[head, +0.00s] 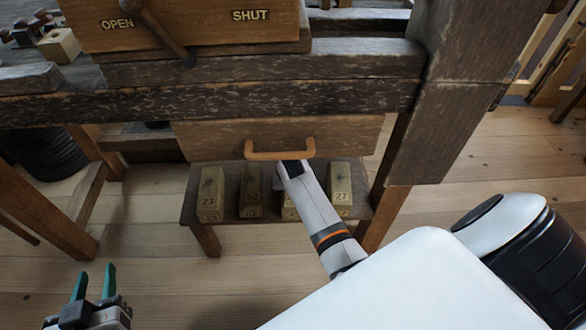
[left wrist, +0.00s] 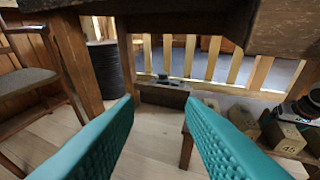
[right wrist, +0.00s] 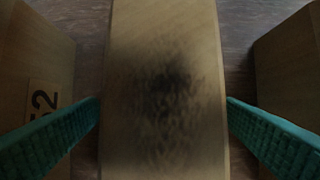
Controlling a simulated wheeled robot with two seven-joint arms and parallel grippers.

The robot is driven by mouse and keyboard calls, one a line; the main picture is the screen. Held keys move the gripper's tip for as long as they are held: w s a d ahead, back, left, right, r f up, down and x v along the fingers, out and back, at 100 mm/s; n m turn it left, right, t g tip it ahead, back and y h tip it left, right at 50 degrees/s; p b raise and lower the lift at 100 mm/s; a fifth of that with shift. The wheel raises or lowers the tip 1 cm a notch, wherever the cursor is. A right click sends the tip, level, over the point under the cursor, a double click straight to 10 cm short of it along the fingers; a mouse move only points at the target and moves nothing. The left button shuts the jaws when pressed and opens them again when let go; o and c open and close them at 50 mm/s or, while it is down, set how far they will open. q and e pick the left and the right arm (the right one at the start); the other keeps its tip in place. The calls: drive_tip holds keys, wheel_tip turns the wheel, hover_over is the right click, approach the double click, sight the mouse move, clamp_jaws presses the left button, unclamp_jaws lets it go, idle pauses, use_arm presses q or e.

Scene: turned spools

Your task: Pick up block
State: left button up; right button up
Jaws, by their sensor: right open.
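Several pale wooden blocks stand in a row on a low shelf (head: 225,231) under the bench. Their labels include 23 on one block (head: 210,195) and 27 on another (head: 340,188). My right arm reaches down over the row and hides most of a block (head: 289,207) between them. In the right wrist view a block with a dark smudge (right wrist: 165,45) lies between the fingers of my right gripper (right wrist: 163,105), which is open, one finger on each side. I cannot tell whether they touch it. My left gripper (head: 94,275) is open and empty above the floor.
A block labelled 52 (right wrist: 35,75) is close left of the right fingers, and another block (right wrist: 290,65) close right. A drawer with a wooden handle (head: 280,155) is just above the arm. Bench legs (head: 45,215) flank the shelf.

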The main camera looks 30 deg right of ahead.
drive_tip(key=shift+b+x, duration=0.4)
drive_tip(key=shift+x, duration=0.6)
drive_tip(key=shift+f, duration=0.15)
use_arm(q)
drive_tip(key=r+t, duration=0.1)
drive_tip(key=r+t+h, duration=0.1)
drive_tip(key=r, duration=0.1)
drive_tip(key=w+d+r+t, duration=0.1)
drive_tip(key=shift+r, duration=0.35)
drive_tip(key=shift+w, duration=0.1)
use_arm(e)
drive_tip(key=c, duration=1.3)
